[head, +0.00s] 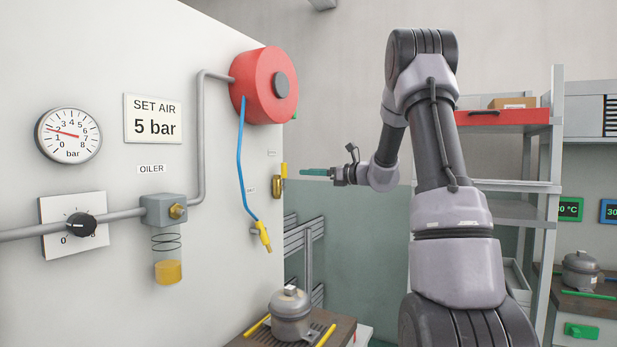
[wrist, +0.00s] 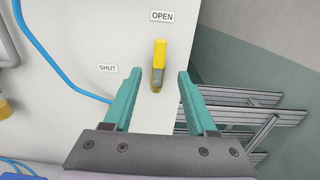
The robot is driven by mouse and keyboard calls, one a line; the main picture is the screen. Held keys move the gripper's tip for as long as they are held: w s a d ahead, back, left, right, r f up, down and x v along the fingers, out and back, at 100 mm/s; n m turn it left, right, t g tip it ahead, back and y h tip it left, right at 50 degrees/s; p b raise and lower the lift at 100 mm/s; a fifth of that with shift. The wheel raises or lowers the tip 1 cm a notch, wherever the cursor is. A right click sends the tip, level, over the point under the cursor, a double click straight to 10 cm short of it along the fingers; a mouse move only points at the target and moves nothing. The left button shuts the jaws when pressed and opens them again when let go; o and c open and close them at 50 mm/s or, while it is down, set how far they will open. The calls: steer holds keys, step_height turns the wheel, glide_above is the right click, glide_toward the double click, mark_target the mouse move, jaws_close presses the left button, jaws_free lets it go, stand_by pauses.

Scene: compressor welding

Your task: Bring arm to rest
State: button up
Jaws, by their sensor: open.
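My arm (head: 440,150) reaches up and bends toward the white wall panel. My gripper (head: 315,172) points left at a yellow valve handle (head: 284,170) on the panel's right edge, a short way off it. In the wrist view my gripper's two teal fingers (wrist: 157,95) are apart with nothing between their tips. The yellow handle (wrist: 159,56) stands upright just beyond them, below the OPEN label (wrist: 162,16). The SHUT label (wrist: 107,68) lies to its left.
A red hose reel (head: 250,90) with a blue hose (head: 240,160) hangs on the panel. A compressor (head: 290,308) stands on a bench below. A grey shelf rack (head: 545,220) stands right of my arm. Metal rails (wrist: 250,120) lie beyond the panel edge.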

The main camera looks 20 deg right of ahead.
steer(key=s+a+r+n+g+h, duration=0.1)
steer(key=s+a+n+g, duration=0.2)
steer(key=s+a+n, duration=0.5)
steer(key=s+a+n+g+h, duration=0.2)
steer(key=s+a+n+g, duration=0.15)
steer(key=s, duration=0.85)
steer(key=s+d+f+n+h, duration=0.2)
steer(key=s+d+n+h, duration=0.1)
steer(key=s, duration=0.6)
steer(key=s+d+f+n+h, duration=0.2)
steer(key=s+d+n+h, duration=0.1)
steer(key=s+n, duration=0.5)
steer(key=shift+s+t+h, duration=0.45)
steer(key=shift+s+h, duration=0.45)
steer(key=shift+s, duration=0.2)
